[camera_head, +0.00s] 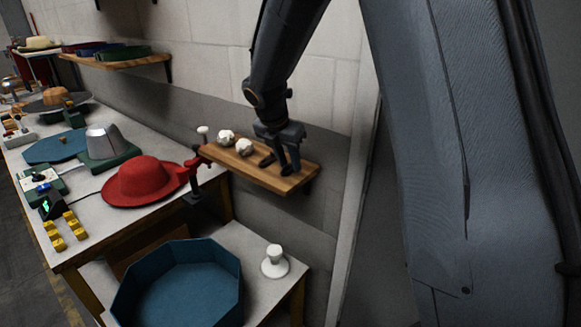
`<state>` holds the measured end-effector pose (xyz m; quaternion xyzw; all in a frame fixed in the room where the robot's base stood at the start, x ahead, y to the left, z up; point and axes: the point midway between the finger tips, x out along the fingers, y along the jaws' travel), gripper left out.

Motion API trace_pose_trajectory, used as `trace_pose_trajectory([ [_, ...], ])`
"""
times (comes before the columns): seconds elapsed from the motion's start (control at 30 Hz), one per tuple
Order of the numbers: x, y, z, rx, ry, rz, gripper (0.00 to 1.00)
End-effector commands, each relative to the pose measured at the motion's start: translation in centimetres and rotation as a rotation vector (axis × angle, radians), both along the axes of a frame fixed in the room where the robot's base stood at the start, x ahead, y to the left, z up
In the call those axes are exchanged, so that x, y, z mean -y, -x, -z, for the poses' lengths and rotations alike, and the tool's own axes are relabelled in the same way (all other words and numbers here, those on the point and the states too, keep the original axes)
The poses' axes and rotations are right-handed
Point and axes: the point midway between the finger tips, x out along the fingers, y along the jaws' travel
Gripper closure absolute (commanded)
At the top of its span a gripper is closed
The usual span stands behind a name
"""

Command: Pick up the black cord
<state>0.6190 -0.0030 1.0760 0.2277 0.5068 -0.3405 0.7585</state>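My gripper (280,163) reaches down from above over the right part of a wooden wall shelf (225,158). Its dark fingers look spread apart, with their tips at or just above the board. I cannot clearly make out the black cord there; dark shapes at the fingertips blend with the fingers, and I cannot tell whether any is cord. A thin dark line runs on the workbench between a small device and the red hat; I cannot tell whether it is the cord.
Two whitish lumps (235,141) sit on the shelf left of my gripper. A red hat (146,182) lies on the workbench (120,218). Below stand a blue octagonal tub (180,250) and a white knobbed piece (274,262). The wall is close behind the shelf.

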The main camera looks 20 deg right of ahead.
Motion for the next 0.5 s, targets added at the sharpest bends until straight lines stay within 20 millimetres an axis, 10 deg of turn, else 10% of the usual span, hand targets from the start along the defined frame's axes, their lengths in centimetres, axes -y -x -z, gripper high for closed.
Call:
trace_pose_trajectory([
  [0.13, 0.01, 0.01, 0.02, 0.000, 0.000, 0.000, 0.98],
  [0.5, 0.00, -0.09, -0.62, 0.003, 0.000, -0.001, 0.98],
])
